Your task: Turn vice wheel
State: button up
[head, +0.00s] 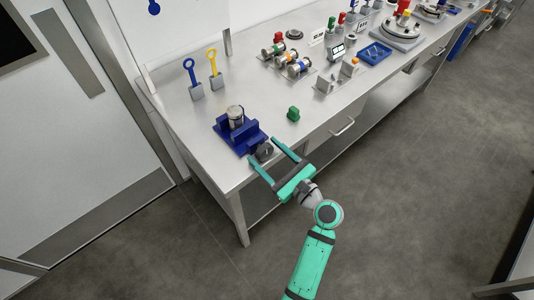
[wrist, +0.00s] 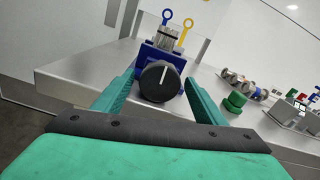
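The blue vice (head: 237,134) sits on the metal table near its left front corner and holds a metallic cylinder (head: 235,116). Its dark round wheel (head: 264,151) faces the front edge of the table. In the wrist view the wheel (wrist: 159,81) is black with a white line pointing nearly straight up. My gripper (head: 268,150) is open, with one teal finger on each side of the wheel. In the wrist view, gaps show between the fingers and the wheel, and nothing is held. How far the fingertips reach along the wheel is hard to tell.
A green knob-shaped part (head: 293,113) stands right of the vice. Blue (head: 192,77) and yellow (head: 214,68) ring-topped tools stand behind it. Several valves and a blue tray (head: 374,53) lie farther right. The table (head: 178,125) is bare left of the vice.

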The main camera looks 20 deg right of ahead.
jog(key=shift+s, duration=0.1)
jog(key=v, duration=1)
jog(key=shift+s, duration=0.35)
jog(key=shift+d, duration=0.15)
